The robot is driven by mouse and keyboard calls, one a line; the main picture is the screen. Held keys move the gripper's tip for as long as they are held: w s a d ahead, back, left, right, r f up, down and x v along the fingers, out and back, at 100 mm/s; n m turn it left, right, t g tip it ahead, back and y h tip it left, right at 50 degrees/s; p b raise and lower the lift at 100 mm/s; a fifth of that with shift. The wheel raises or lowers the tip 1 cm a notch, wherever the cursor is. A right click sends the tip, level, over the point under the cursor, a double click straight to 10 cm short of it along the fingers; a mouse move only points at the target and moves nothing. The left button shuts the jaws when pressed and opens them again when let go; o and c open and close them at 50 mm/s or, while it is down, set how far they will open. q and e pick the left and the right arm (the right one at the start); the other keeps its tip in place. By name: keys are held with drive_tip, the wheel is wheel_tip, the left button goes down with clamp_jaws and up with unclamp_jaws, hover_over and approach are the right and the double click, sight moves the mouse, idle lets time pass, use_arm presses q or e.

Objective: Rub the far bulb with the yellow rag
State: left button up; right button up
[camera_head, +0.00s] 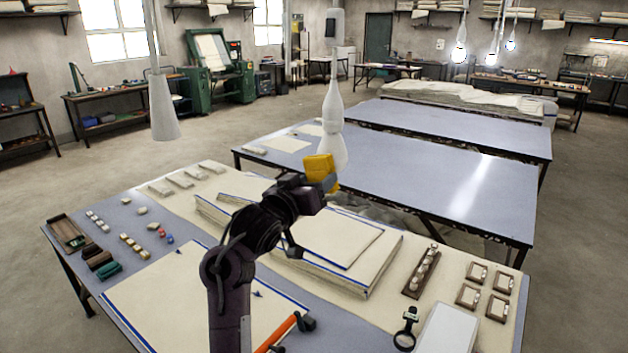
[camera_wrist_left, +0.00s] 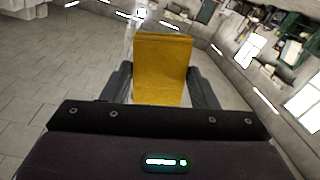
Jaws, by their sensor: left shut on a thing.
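My left gripper (camera_head: 318,180) is shut on the yellow rag (camera_head: 321,168), held up above the near table. The rag is a folded yellow block; in the left wrist view it stands upright (camera_wrist_left: 162,70) between the two dark fingers. A white, bulb-shaped hanging piece (camera_head: 333,105) with a flared lower part is right behind the rag in the head view. The rag overlaps its lower edge; I cannot tell whether they touch. A second white hanging piece (camera_head: 163,105), cone-shaped, is at the left. Several small lit bulbs, one of them here (camera_head: 458,53), hang far back right. My right gripper is out of view.
The near table (camera_head: 75,232) holds stacked cream sheets (camera_head: 340,240), small blocks, a wooden rack (camera_head: 421,272), small frames (camera_head: 468,296) and a magnifier (camera_head: 405,338). Behind it stand two largely clear blue-grey tables (camera_head: 430,175). Air around the raised rag looks open.

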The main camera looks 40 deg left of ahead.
use_arm(q)
drive_tip(key=shift+p+v, duration=0.7)
drive_tip(key=shift+v, duration=0.2)
drive_tip(key=shift+p+v, duration=0.6)
drive_tip(key=shift+v, duration=1.5)
drive_tip(key=shift+v, duration=1.5)
